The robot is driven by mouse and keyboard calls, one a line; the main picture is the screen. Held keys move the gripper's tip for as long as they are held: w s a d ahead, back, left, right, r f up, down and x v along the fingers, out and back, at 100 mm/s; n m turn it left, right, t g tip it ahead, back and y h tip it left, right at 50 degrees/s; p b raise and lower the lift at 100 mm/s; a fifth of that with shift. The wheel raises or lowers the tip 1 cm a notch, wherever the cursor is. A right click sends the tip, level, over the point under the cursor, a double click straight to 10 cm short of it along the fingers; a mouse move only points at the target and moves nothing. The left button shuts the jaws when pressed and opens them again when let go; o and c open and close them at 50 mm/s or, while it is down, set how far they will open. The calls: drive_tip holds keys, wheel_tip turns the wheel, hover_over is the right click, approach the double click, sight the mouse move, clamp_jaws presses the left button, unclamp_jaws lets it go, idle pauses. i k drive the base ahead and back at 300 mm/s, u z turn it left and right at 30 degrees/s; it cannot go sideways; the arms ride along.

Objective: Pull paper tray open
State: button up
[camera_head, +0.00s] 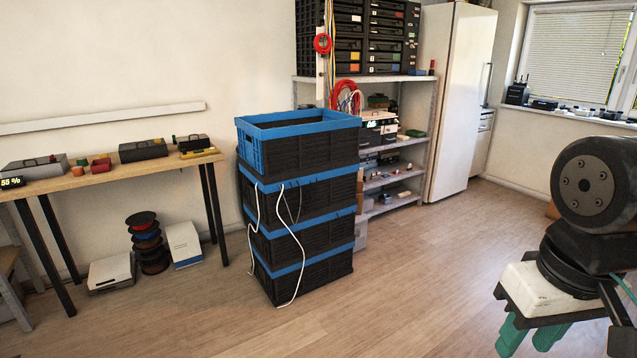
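No paper tray can be made out clearly. A white and dark box-like device with a small lit display (378,130) stands on the metal shelf behind the crates; it may be a printer, but it is small and partly hidden, and no open tray shows on it. My arm is at the right edge, with a large dark joint and a white block. Two green finger-like parts (530,338) hang below the white block, apart from each other, far from the shelf. I cannot tell for certain that they are my gripper's fingers.
A stack of several blue-rimmed black crates (300,196) with hanging white cables blocks part of the shelf (428,112). A wooden table (110,178) with small boxes is at left, cable spools (148,243) below it. The wooden floor right of the crates is clear.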

sight(364, 142)
drive_tip(key=z, duration=0.35)
drive_tip(key=i, duration=2.5)
drive_tip(key=z, duration=0.4)
drive_tip(key=i, duration=2.6)
drive_tip(key=u, duration=0.05)
